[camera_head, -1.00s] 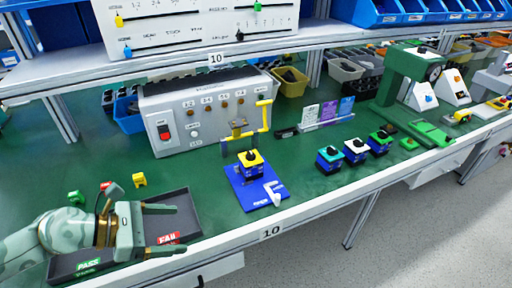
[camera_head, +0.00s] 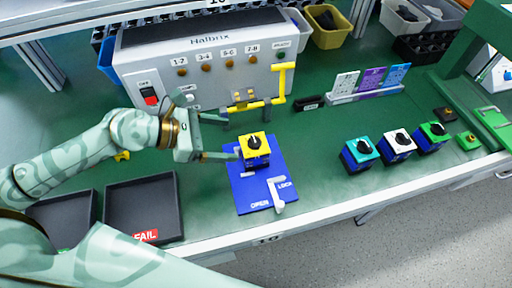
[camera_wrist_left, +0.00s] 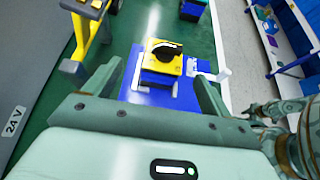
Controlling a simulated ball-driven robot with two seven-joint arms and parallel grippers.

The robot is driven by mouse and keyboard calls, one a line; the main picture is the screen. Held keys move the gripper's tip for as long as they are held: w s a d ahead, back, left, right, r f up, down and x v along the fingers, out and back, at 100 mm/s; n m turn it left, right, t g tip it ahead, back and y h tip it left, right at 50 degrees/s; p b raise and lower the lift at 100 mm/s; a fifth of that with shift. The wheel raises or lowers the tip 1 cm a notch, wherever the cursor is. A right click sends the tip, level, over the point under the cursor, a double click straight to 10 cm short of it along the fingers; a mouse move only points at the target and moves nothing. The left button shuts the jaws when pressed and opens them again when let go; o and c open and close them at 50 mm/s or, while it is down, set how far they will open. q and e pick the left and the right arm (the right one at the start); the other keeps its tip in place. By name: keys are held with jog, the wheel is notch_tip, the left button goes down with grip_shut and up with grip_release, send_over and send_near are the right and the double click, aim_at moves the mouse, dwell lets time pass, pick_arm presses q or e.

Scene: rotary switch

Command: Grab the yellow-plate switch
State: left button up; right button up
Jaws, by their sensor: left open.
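The yellow-plate switch (camera_head: 255,146) has a blue body, a yellow top plate and a black knob. It stands upright on a blue base plate (camera_head: 246,197) with a white lever (camera_head: 276,194) by the words OPEN and LOCK. My left gripper (camera_head: 231,137) is open and empty, just left of the switch in the head view. In the left wrist view the yellow-plate switch (camera_wrist_left: 162,56) lies ahead, between and beyond the two open fingers (camera_wrist_left: 150,88). The fingers do not appear to touch it. My right gripper is not in view.
A grey Halbrix tester (camera_head: 210,65) with a yellow bar handle (camera_head: 281,85) stands behind. Switches with teal (camera_head: 360,152), white (camera_head: 399,143) and green (camera_head: 432,136) plates stand to the right. Dark trays (camera_head: 140,207) lie front left. The bench between base and teal switch is clear.

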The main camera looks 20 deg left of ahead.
aim_at(261, 143)
pick_arm(q)
jog(key=x, duration=0.5)
jog(key=shift+w+d+f+b, duration=0.1)
jog(key=shift+w+d+b, duration=0.05)
jog(key=shift+b, duration=0.2)
jog(key=x, duration=0.1)
jog(key=b+x, duration=0.1)
jog(key=x, duration=0.3)
jog(key=shift+s+d+f, duration=0.1)
jog(key=shift+s+d, duration=0.15)
jog(key=shift+s, duration=0.05)
jog(key=c, duration=1.2)
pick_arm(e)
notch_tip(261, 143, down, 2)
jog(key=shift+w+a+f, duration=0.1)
